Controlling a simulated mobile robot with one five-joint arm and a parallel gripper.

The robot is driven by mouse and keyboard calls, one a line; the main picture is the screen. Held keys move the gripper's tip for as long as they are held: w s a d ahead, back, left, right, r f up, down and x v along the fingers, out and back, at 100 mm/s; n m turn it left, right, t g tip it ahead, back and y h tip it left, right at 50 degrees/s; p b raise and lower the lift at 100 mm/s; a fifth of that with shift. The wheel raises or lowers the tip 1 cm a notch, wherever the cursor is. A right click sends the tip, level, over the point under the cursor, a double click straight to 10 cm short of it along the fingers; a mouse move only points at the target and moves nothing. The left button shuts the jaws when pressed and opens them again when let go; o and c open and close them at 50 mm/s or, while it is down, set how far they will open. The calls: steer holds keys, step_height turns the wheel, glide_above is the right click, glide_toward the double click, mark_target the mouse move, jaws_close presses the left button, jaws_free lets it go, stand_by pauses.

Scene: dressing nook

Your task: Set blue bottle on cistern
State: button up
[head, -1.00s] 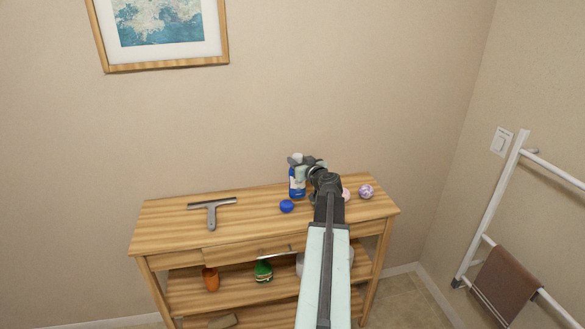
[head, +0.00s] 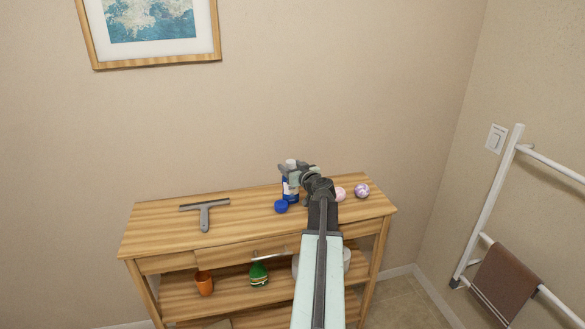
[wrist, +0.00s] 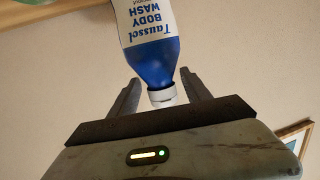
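The blue bottle (head: 291,196), with a white label and white cap, stands upright on the wooden table (head: 160,228), partly hidden by my gripper in the head view. In the wrist view the bottle (wrist: 155,58) appears inverted, its "Body Wash" label readable upside down and its cap towards my gripper. My gripper (wrist: 159,84) has one finger on each side of the cap and neck, with visible gaps, so it looks open around the bottle. My gripper (head: 292,172) is at the bottle's upper part in the head view. I see no cistern.
A blue round item (head: 281,206) lies just in front of the bottle. A pink ball (head: 340,194) and a purple patterned ball (head: 362,190) lie to the right. A squeegee (head: 205,210) lies on the left. A towel rail (head: 492,205) stands at the right wall.

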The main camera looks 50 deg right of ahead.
steer(key=shift+r, duration=0.25)
steer(key=p+v, duration=0.2)
steer(key=v, duration=1)
steer(key=shift+f, duration=0.15)
